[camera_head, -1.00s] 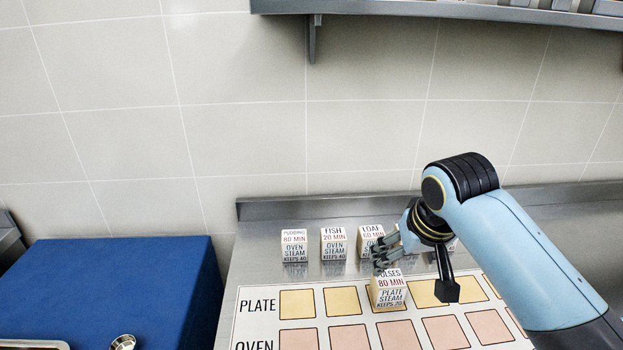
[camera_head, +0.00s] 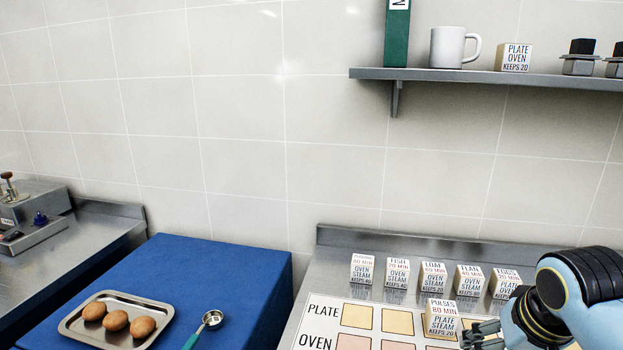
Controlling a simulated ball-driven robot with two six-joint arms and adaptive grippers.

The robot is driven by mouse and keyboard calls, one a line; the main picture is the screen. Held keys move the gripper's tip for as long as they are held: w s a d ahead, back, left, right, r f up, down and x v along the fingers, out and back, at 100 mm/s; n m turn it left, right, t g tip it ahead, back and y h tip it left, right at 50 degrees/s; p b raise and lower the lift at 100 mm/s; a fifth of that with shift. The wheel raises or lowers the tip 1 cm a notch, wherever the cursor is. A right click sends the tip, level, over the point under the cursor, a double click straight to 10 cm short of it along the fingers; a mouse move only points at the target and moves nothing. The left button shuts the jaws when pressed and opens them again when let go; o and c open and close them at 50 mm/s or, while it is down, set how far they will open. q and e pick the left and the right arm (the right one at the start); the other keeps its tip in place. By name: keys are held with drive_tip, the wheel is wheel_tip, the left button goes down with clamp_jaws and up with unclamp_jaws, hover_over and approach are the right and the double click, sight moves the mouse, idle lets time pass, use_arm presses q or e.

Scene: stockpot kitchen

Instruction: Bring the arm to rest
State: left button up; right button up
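My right arm comes in at the lower right. Its gripper (camera_head: 484,336) is beside and in front of the PULSES block (camera_head: 441,318), and its dark fingers look spread with nothing seen between them. The PULSES block stands upright in the PLATE row of the white chart (camera_head: 318,327), covering a yellow square. A row of similar blocks stands behind the chart: PUDDING (camera_head: 362,268), FISH (camera_head: 397,272), LOAF (camera_head: 433,275), FLAN (camera_head: 468,279) and EGGS (camera_head: 504,282). My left gripper is out of view.
A blue box (camera_head: 215,262) stands left of the counter. On it lie a metal tray (camera_head: 70,326) with brown eggs (camera_head: 116,321) and a measuring scoop (camera_head: 212,319). A wall shelf (camera_head: 450,76) holds a mug (camera_head: 449,46), a PLATE OVEN block (camera_head: 514,57) and a green book (camera_head: 397,33).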

drive_tip(key=s+a+r+n, duration=0.1)
drive_tip(key=s+r+n, duration=0.1)
drive_tip(key=s, duration=0.8)
drive_tip(key=s+a+r+n, duration=0.1)
drive_tip(key=s+r, duration=0.1)
drive_tip(key=s, duration=0.9)
wheel_tip(320, 180, down, 37)
drive_tip(key=s+d+g+b, duration=0.2)
drive_tip(key=b, duration=0.9)
use_arm(q)
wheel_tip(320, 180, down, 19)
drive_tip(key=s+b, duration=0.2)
drive_tip(key=b, duration=0.6)
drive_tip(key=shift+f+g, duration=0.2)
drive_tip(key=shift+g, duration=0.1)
use_arm(e)
drive_tip(key=s+f, duration=0.9)
drive_tip(key=f, duration=0.3)
drive_tip(key=s+d+f+g, duration=0.1)
drive_tip(key=s+f, duration=0.8)
drive_tip(key=f, duration=0.4)
drive_tip(key=shift+s+d, duration=0.15)
drive_tip(key=shift+s, duration=0.1)
